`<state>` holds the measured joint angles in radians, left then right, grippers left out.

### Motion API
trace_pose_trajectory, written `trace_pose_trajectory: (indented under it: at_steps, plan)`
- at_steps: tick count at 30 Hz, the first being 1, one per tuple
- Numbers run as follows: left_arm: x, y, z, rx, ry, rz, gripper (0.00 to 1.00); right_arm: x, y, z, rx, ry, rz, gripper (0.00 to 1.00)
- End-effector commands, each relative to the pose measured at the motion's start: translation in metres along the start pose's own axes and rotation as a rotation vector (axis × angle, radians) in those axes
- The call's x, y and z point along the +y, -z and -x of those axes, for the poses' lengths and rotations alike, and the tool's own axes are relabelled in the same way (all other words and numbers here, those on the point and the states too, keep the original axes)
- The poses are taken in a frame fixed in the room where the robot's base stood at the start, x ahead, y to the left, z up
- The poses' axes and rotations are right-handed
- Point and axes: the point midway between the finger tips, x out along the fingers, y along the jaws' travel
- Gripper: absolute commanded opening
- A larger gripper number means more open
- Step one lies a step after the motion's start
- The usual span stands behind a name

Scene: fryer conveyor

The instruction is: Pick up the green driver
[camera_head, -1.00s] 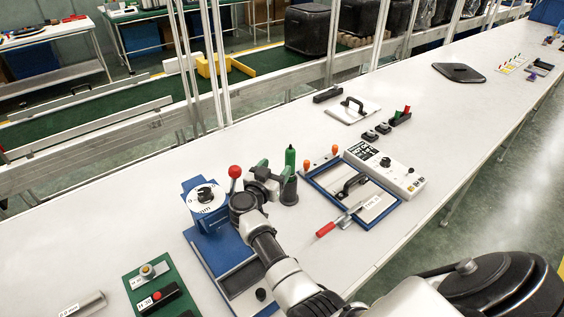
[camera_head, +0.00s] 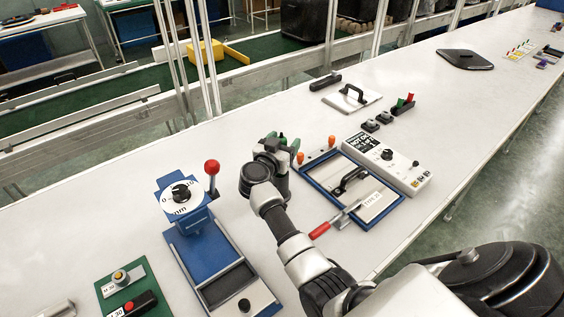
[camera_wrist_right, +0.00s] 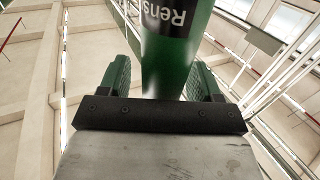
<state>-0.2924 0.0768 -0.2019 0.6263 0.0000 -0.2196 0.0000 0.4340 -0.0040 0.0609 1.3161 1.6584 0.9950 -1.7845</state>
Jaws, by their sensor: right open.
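The green driver (camera_wrist_right: 175,45) stands between the two green fingers of my right gripper (camera_wrist_right: 160,78) in the right wrist view. Its dark label with white lettering is partly cut off at the top. The gripper is open, with a visible gap between the driver and each finger. In the head view, my right gripper (camera_head: 281,143) is at the driver's spot, left of the blue-framed panel, and hides most of the driver and its holder. My left gripper is not in view.
A blue device with a red-knobbed lever (camera_head: 212,167) stands close left of my right arm. The blue-framed panel (camera_head: 395,209) with two orange knobs and a white meter box (camera_head: 408,176) lie to the right. The white tabletop behind the gripper is clear.

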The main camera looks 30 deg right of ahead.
Motion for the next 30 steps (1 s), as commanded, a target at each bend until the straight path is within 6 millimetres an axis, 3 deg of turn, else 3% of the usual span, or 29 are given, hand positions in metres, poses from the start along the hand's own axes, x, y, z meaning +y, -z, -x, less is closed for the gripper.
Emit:
trace_pose_trajectory:
  at_steps: [2, 9, 15, 25, 30]
  plan:
    - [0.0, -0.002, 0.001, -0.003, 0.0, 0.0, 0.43, 0.0, 0.001, 0.001, 0.0, 0.001, -0.001, 0.64]
    - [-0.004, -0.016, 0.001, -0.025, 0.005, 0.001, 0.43, 0.0, 0.0, 0.001, 0.0, 0.001, 0.0, 0.29]
    - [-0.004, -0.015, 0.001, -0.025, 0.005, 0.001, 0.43, 0.0, -0.001, 0.0, -0.002, 0.0, 0.0, 0.0]
    - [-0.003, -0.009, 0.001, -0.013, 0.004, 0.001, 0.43, 0.0, 0.003, 0.0, 0.0, -0.001, 0.0, 0.0]
    - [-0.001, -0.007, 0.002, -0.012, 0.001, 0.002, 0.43, 0.0, 0.018, 0.0, 0.002, -0.001, -0.003, 0.0]
